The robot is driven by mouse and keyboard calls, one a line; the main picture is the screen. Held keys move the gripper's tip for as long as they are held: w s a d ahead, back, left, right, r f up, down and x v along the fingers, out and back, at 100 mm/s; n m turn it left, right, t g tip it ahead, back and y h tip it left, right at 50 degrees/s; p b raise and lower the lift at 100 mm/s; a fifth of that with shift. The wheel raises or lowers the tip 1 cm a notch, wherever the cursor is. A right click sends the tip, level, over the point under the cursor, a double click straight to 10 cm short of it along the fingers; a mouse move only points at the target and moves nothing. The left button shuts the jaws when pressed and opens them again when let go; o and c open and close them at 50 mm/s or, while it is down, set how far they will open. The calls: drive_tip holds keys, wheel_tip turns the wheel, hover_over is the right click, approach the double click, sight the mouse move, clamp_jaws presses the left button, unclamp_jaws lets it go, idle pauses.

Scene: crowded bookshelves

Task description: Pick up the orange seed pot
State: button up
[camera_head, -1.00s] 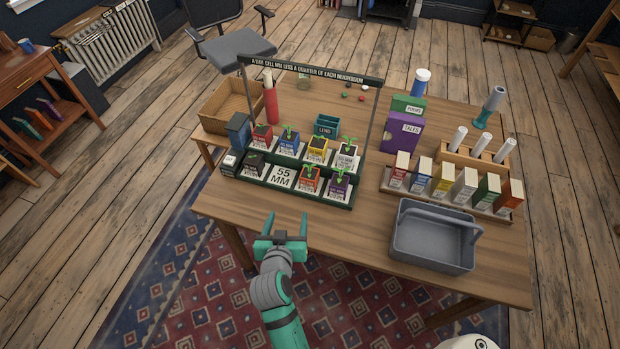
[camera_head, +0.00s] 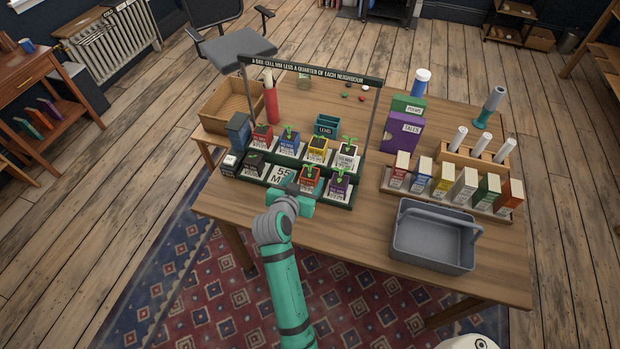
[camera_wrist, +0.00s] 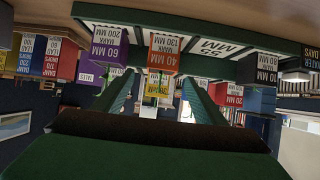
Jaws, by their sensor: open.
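The orange seed pot (camera_head: 311,180), with a green seedling, stands in the front row of the dark green stand (camera_head: 345,206). It is between the 55 MM card (camera_head: 279,174) and the purple pot (camera_head: 339,186). In the wrist view, which is upside down, the orange pot (camera_wrist: 165,50) shows a 40 MM label, with the purple pot (camera_wrist: 106,45) to its left. My gripper (camera_head: 297,188) is open and empty at the stand's front edge. Its two green fingers show in the wrist view (camera_wrist: 158,90), with the orange pot lined up between their tips. Contact cannot be told.
Blue (camera_head: 288,141), yellow (camera_head: 317,149) and other pots stand in the back row. A sign on posts (camera_head: 315,71) rises over the stand. A grey basket (camera_head: 432,238) and a row of seed boxes (camera_head: 442,182) are at right. The table front between is clear.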

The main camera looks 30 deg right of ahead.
sight(310, 172)
drive_tip(key=x, duration=0.5)
drive_tip(key=shift+w, duration=0.1)
drive_tip(key=c, duration=1.3)
drive_tip(key=shift+o, duration=0.2)
drive_tip(key=shift+r, duration=0.15)
